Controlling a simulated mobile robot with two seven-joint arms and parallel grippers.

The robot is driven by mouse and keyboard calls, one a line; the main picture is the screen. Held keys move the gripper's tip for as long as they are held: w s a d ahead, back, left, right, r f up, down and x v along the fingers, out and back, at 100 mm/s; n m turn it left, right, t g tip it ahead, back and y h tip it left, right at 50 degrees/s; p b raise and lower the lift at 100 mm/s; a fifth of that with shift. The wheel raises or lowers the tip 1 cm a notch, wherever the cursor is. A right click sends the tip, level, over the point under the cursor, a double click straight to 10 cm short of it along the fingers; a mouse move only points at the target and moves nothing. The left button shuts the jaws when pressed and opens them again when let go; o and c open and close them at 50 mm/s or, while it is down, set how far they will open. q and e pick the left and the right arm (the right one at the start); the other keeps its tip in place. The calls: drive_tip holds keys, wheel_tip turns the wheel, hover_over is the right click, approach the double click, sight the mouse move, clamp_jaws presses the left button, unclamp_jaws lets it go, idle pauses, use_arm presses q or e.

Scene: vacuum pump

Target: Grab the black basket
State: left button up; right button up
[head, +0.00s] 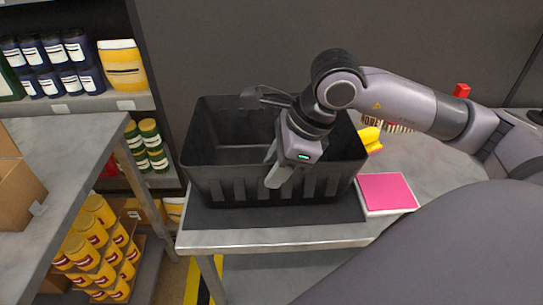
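The black basket (225,190) stands upright on the grey table, on a dark mat, in the middle of the head view. It has an open top and slots along its front wall. My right gripper (273,172) comes in from the right and points down at the basket's front rim. Its two pale fingers are apart. The nearer finger overlaps the front wall in the picture, and the other shows over the basket's inside. I cannot tell whether either touches the basket. The gripper hides part of the rim and interior. My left gripper is not in view.
A pink-topped box (386,192) lies right of the basket, with a yellow item (369,136) behind it. Another grey table (85,150) with a cardboard box (18,190) is at left. Shelves hold several containers. A dark wall stands behind the basket.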

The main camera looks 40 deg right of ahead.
clamp_jaws()
drive_tip(key=shift+r, duration=0.1)
idle(1.2)
